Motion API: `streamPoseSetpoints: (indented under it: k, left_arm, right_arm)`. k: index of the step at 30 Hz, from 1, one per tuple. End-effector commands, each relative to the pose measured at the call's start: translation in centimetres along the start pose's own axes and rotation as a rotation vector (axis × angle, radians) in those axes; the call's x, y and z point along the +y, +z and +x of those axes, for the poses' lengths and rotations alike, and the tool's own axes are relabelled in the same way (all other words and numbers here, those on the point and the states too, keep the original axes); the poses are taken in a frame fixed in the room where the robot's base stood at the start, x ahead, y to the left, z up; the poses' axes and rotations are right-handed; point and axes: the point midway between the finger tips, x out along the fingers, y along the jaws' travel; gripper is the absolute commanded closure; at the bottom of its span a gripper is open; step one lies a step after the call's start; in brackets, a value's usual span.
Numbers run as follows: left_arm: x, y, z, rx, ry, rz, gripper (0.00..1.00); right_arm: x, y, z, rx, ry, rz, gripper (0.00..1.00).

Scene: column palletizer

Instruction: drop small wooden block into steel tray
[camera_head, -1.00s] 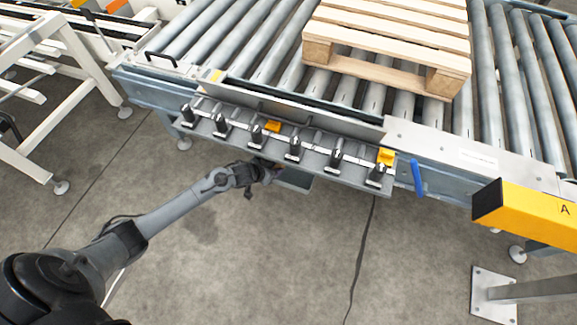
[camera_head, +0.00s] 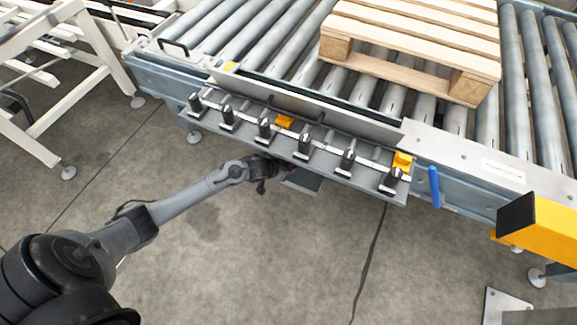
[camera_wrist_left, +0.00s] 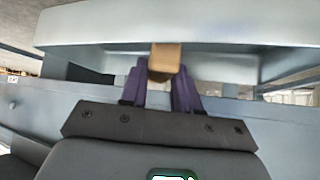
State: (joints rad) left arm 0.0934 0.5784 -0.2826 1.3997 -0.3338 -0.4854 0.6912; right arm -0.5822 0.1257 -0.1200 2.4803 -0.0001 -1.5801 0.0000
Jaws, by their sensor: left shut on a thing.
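The small wooden block (camera_wrist_left: 164,58) shows in the left wrist view, light brown, between the tips of my left gripper's purple fingers (camera_wrist_left: 161,82). The fingers are shut on it. A pale steel form with a wide front wall (camera_wrist_left: 110,28) rises just beyond and above the block; I cannot tell whether they touch. In the head view my left gripper (camera_head: 272,168) is small and dark, partly hidden under the ledge of the conveyor. A flat grey piece, likely the steel tray (camera_head: 305,181), shows beside it below the ledge; most of it is hidden. My right gripper is out of view.
A ledge with several black upright clamps (camera_head: 305,142) and yellow pieces overhangs my left gripper. Behind it a wooden pallet (camera_head: 412,45) lies on the roller conveyor. A blue handle (camera_head: 434,187) and a yellow beam (camera_head: 548,232) are at right.

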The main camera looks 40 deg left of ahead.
Motion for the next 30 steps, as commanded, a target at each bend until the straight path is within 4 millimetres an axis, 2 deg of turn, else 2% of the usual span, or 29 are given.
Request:
streamPoseSetpoints:
  k: [14,15,19,20,30]
  left_arm:
    - [0.03,0.72,0.79,0.001,0.0,-0.001,1.0]
    - [0.03,0.73,0.79,0.001,0.0,0.0,0.66]
    - [0.03,0.72,0.79,0.001,0.0,0.0,0.46]
    - [0.03,0.72,0.79,0.001,0.0,0.0,0.44]
    - [0.0,0.52,0.59,0.002,0.0,0.0,0.44]
  right_arm:
    - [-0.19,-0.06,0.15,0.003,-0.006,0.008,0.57]
    - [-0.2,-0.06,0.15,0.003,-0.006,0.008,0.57]
    - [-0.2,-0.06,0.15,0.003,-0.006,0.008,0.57]
    - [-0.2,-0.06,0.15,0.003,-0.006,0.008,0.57]
    - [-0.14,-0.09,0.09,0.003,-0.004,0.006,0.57]
